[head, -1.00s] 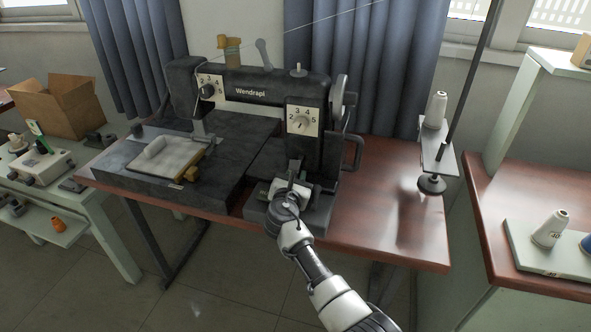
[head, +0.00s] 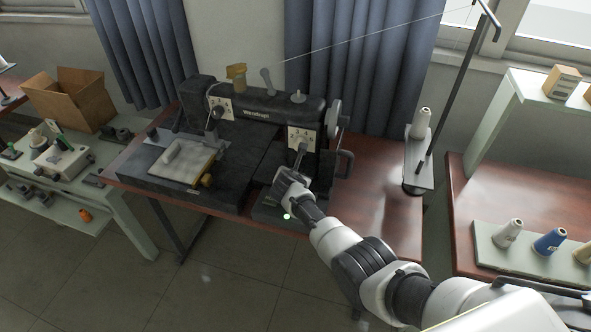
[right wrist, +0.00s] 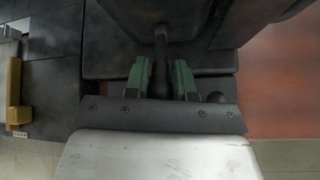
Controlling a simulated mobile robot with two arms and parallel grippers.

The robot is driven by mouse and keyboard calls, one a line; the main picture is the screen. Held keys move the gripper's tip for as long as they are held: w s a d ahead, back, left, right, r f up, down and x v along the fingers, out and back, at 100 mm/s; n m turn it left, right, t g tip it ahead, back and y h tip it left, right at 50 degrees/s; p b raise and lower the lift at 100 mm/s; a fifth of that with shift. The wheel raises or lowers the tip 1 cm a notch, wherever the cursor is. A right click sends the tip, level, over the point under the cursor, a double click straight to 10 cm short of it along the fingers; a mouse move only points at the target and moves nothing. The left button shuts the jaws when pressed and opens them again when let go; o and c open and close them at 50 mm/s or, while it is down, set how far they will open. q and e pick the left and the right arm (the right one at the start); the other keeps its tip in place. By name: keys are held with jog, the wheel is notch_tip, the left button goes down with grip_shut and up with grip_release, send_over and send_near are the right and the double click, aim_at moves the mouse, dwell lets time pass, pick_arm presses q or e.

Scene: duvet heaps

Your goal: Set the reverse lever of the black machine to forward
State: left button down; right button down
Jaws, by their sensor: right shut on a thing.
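The black machine (head: 262,116), marked "Wendrapi", stands on the red-brown table (head: 385,205). A dark lever (right wrist: 160,48) comes down from its right-hand column, just below the right dial (head: 303,137). My right gripper (head: 297,168) is at the front of that column. In the right wrist view, its green fingers (right wrist: 161,76) are shut on the lever, one on each side. The gripper and arm hide most of the lever in the head view, so its exact setting cannot be told. My left gripper is not in view.
A light pad (head: 182,160) lies on the machine's bed at left. A handwheel (head: 334,118) is on its right end. A green light (head: 286,216) shows below my gripper. A thread stand (head: 416,170) stands to the right, with cones (head: 508,233) on another table.

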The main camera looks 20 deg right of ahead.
jog(key=shift+r+p, duration=0.15)
jog(key=shift+p, duration=0.25)
jog(key=c, duration=0.9)
grip_release()
jog(key=shift+c, duration=0.2)
jog(key=shift+r, duration=0.1)
jog(key=shift+s+a+r+p, duration=0.1)
jog(key=shift+s+r+p, duration=0.1)
jog(key=shift+p, duration=0.15)
jog(key=p+v, duration=0.2)
jog(key=v, duration=0.8)
jog(key=shift+p, duration=0.3)
